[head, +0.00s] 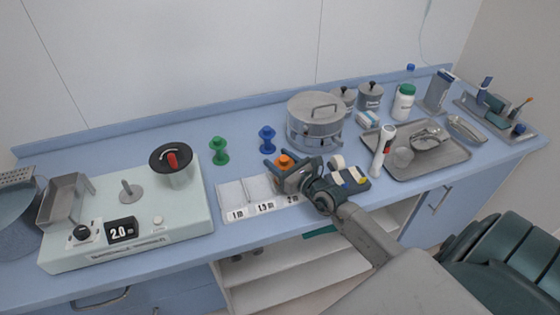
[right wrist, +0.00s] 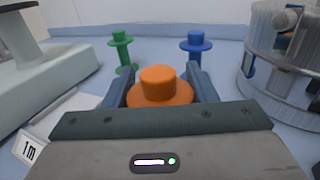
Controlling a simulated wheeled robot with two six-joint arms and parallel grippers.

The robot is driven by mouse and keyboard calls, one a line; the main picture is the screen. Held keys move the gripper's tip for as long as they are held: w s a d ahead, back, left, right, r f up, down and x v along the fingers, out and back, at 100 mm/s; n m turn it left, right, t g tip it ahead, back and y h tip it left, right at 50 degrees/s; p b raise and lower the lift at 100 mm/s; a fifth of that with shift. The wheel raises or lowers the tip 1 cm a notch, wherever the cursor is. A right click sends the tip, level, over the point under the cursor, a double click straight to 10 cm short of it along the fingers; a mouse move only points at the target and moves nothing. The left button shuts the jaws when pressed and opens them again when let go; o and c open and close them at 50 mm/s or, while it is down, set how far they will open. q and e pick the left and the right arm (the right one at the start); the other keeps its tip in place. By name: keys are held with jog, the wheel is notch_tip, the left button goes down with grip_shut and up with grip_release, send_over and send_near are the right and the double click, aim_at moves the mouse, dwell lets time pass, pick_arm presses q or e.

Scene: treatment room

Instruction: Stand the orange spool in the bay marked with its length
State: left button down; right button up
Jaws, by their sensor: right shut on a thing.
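The orange spool (head: 285,160) is between the fingers of my right gripper (head: 280,164), which is shut on it. In the right wrist view the orange spool (right wrist: 158,88) looks upright between the two fingers (right wrist: 160,88). The white bay tray (head: 230,195) has bays labelled 1 m (head: 236,215), a middle length that is hard to read (head: 265,207), and 2 m (head: 292,199). My gripper and the spool are at the 2 m end and partly hide that bay. I cannot tell whether the spool's base touches anything. My left gripper is not in view.
A green spool (head: 219,151) and a blue spool (head: 267,139) stand behind the tray. A device with a 2.0 display (head: 121,230) is at left. A steel drum (head: 315,118) stands behind the gripper. A dark block with rolls (head: 347,183) and a steel tray (head: 440,158) are to the right.

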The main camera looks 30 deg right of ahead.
jog(key=o, duration=1)
jog(key=shift+f, duration=0.1)
jog(key=shift+c, duration=0.2)
jog(key=shift+r+p, duration=0.35)
jog(key=s+p, duration=0.1)
jog(key=s, duration=0.2)
jog(key=s+d+p, duration=0.1)
jog(key=s, duration=0.6)
jog(key=shift+s+d+f+p, duration=0.15)
jog(key=shift+s+d+p, duration=0.15)
jog(key=shift+d+p, duration=0.1)
jog(key=shift+s, duration=0.6)
